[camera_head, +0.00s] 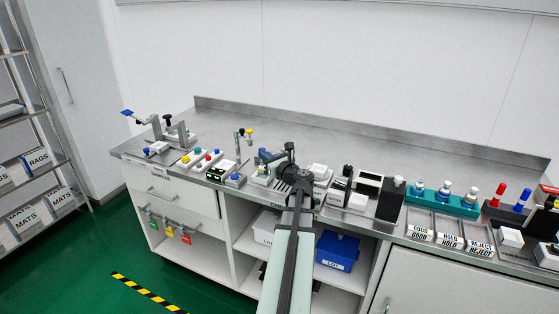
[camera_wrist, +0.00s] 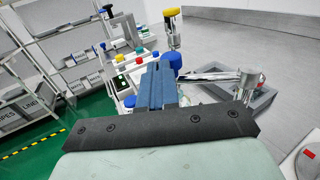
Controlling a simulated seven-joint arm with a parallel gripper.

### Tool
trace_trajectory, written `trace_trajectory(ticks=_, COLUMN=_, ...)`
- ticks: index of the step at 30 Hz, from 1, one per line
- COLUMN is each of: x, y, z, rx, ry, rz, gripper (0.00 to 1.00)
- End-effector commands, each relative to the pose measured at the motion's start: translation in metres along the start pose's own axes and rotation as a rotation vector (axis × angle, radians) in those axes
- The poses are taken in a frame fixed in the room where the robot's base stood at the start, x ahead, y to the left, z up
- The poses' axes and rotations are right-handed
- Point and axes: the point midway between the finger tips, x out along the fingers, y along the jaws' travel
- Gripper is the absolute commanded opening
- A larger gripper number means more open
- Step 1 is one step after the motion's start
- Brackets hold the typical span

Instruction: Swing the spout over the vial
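My gripper (camera_wrist: 160,66) shows in the wrist view as two blue fingers side by side, with no clear gap between them. In the head view my gripper (camera_head: 262,155) is low over the middle of the bench, pointing left. A blue knob (camera_wrist: 172,61) is just beyond the fingertips; I cannot tell whether they touch it. A thin metal bar that looks like the spout (camera_wrist: 210,75) runs from near the knob to a metal post (camera_wrist: 249,82), above a grey tray (camera_wrist: 262,97). I cannot make out the vial; my gripper and arm hide part of this area.
A metal post with a yellow knob (camera_wrist: 173,16) stands close behind the fingertips; it also shows in the head view (camera_head: 249,131). Button boxes (camera_head: 203,158) lie to the left. A dark-framed station (camera_head: 367,187) and a teal bottle rack (camera_head: 443,202) stand to the right. The back bench is clear.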

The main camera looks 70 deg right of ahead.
Motion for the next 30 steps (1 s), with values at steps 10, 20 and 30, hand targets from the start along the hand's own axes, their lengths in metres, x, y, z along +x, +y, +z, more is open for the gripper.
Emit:
trace_trajectory(ticks=10, x=-0.04, y=0.002, z=0.001, rx=0.0, ry=-0.001, rz=0.0, gripper=0.0)
trace_trajectory(ticks=20, x=-0.103, y=0.001, z=0.0, rx=0.0, ry=-0.001, rz=-0.002, gripper=0.0)
trace_trajectory(ticks=30, x=-0.136, y=0.0, z=0.0, rx=0.0, ry=-0.001, rz=-0.001, gripper=0.0)
